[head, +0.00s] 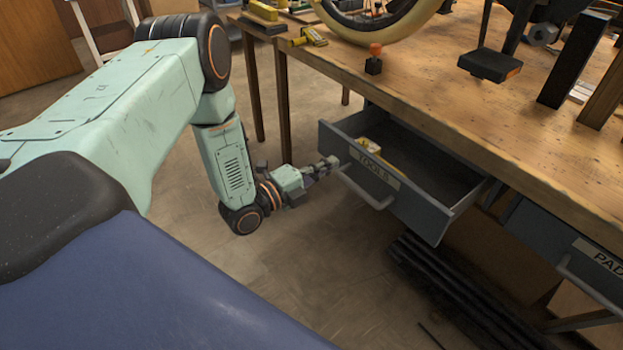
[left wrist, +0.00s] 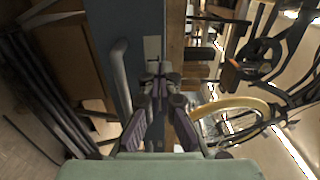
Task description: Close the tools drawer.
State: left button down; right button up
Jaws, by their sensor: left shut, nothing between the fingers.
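The tools drawer (head: 420,207) is a grey drawer with a "TOOLS" label, pulled out from under the wooden workbench. A small yellow item (head: 370,146) lies inside it near the left wall. Its light handle (head: 370,190) is on the front face. My left gripper (head: 331,163) is shut and empty, with its tips at the left end of the drawer front. In the left wrist view the shut fingertips (left wrist: 158,75) are over the drawer front (left wrist: 143,60), beside the handle (left wrist: 119,75). I cannot tell whether they touch it. My right gripper is not in view.
The workbench (head: 460,80) carries a wheel (head: 400,28), a dark stand and several small parts. A second drawer (head: 570,245), labelled "PAD…", is at the right. Dark bars (head: 460,290) lie below the tools drawer. The floor (head: 320,250) in front is clear.

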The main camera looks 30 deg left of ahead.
aim_at(357, 151)
pick_arm(q)
jog(key=b+x, duration=0.1)
jog(key=x, duration=0.3)
jog(key=shift+w+d, duration=0.1)
jog(key=shift+d, duration=0.15)
jog(key=shift+b+x, duration=0.45)
jog(key=shift+x, duration=0.35)
jog(key=shift+r, duration=0.1)
